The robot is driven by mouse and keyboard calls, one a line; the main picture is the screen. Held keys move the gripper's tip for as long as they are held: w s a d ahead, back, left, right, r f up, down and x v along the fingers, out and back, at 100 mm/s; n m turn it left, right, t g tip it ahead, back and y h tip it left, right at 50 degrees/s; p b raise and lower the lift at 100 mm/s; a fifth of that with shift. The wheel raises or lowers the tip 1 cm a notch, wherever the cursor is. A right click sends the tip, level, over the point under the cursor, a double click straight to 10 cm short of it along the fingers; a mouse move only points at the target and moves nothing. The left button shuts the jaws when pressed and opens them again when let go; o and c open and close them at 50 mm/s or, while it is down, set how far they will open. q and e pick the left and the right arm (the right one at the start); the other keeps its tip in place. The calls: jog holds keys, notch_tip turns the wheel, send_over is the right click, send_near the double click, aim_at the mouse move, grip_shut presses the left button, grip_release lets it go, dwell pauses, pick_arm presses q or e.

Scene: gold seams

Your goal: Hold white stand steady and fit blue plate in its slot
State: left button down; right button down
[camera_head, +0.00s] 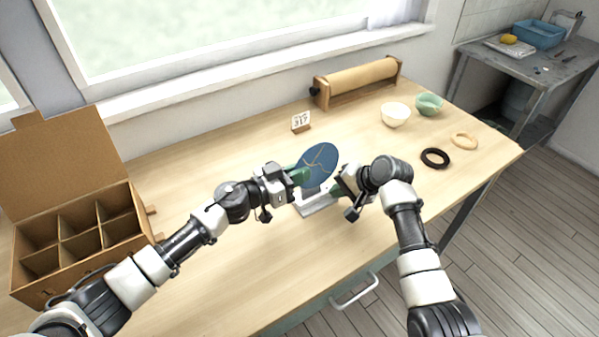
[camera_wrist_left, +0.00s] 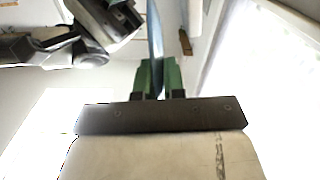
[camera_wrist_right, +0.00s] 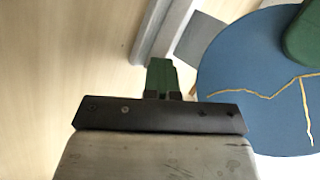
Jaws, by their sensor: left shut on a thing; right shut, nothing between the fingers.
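The blue plate (camera_head: 320,162) has gold seams and stands on edge over the white stand (camera_head: 318,206) near the middle of the table. My left gripper (camera_head: 301,176) is shut on the plate's left edge; the left wrist view shows the plate (camera_wrist_left: 155,40) edge-on between its green fingers (camera_wrist_left: 158,78). My right gripper (camera_head: 336,190) is shut and empty beside the stand, at its right. The right wrist view shows its closed green fingers (camera_wrist_right: 161,75) near the stand (camera_wrist_right: 165,35) and the plate (camera_wrist_right: 255,80). Whether the plate sits in the slot is hidden.
An open cardboard box (camera_head: 80,222) with compartments stands at the left. The front table is clear.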

pick_arm(q)
jog(key=shift+w+a+f, duration=0.15)
jog(key=shift+a, duration=0.1)
dwell(0.7)
jog(key=shift+f, duration=0.55)
jog(key=c, duration=0.7)
grip_release()
jog(key=shift+c, duration=0.2)
jog(key=v, duration=0.8)
dwell(0.3)
jog(key=shift+f, duration=0.15)
dwell(0.4)
